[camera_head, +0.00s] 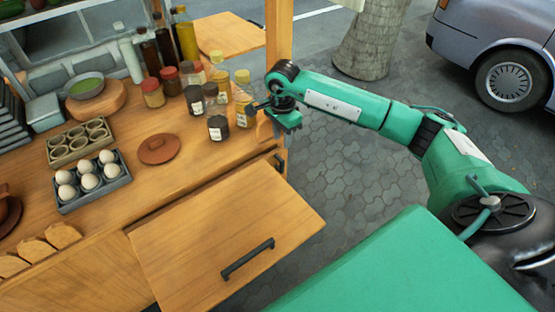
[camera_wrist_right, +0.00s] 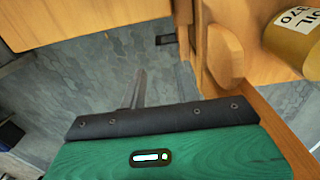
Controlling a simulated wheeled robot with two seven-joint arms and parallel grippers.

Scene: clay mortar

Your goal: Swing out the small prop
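My right gripper (camera_head: 286,120) is at the cart's right edge, beside the wooden post, pointing down. In the right wrist view a slim grey finger shape (camera_wrist_right: 137,92) reaches over the paving; whether the fingers are apart is unclear. A rounded wooden piece (camera_wrist_right: 224,55) stands out from the cart's side, right of that finger and apart from it; it may be the small prop, but I cannot be sure. I cannot pick out the prop in the head view. A wooden flap (camera_head: 190,240) with a black handle (camera_head: 247,258) extends from the cart's front. My left gripper is not in view.
An egg tray (camera_head: 92,184) and a clay lid (camera_head: 158,150) are further left. Open paving (camera_head: 350,180) lies right of the cart.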

